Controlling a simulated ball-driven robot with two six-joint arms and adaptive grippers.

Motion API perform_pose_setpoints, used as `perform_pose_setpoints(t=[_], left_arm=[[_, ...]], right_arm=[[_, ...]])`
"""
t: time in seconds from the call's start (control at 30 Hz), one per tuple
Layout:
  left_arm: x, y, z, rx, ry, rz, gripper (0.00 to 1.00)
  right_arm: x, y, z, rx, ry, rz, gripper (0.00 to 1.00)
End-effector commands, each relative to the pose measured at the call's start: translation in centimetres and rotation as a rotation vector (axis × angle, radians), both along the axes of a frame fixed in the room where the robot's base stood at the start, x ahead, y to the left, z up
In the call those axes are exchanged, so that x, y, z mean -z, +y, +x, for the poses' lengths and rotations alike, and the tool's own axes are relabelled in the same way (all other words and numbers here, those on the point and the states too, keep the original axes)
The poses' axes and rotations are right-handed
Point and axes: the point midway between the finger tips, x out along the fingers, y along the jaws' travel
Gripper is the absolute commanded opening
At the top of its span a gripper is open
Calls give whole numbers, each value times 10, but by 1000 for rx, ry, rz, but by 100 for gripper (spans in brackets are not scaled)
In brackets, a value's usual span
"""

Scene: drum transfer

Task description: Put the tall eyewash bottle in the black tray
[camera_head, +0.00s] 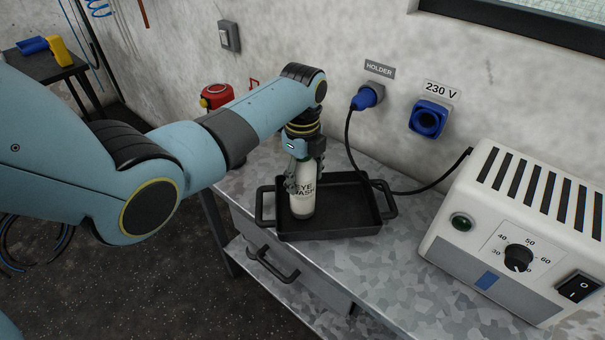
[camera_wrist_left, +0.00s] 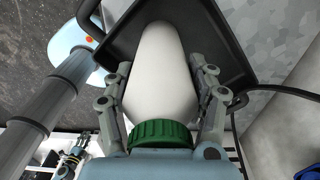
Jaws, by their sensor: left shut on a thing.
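The tall eyewash bottle (camera_head: 302,196) is white with dark lettering and stands upright inside the black tray (camera_head: 343,227), in its left part. Whether its base touches the tray floor I cannot tell for sure. My left gripper (camera_head: 303,160) comes from above and is shut on the bottle's upper part. In the left wrist view the bottle (camera_wrist_left: 160,75) with its green cap (camera_wrist_left: 160,133) lies between the two fingers of the gripper (camera_wrist_left: 162,88), with the black tray (camera_wrist_left: 232,60) behind it. My right gripper is not in the head view.
The tray stands on a grey metal bench (camera_head: 372,280). A white box with a dial (camera_head: 510,235) is at the right. A black cable (camera_head: 415,191) runs behind the tray, below a blue plug (camera_head: 366,98) and a blue socket (camera_head: 428,119). The wall is close behind.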

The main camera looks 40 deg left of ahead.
Motion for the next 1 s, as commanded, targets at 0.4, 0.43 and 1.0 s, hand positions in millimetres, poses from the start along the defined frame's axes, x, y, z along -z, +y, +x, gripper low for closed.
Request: perform_pose_setpoints(t=[0.4, 0.43, 1.0], left_arm=[[2, 0, 0, 0, 0, 0, 73], [2, 0, 0, 0, 0, 0, 77], [-38, 0, 1, 0, -5, 1, 80]], right_arm=[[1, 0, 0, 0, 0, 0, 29], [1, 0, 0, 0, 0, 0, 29], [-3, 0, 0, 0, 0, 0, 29]])
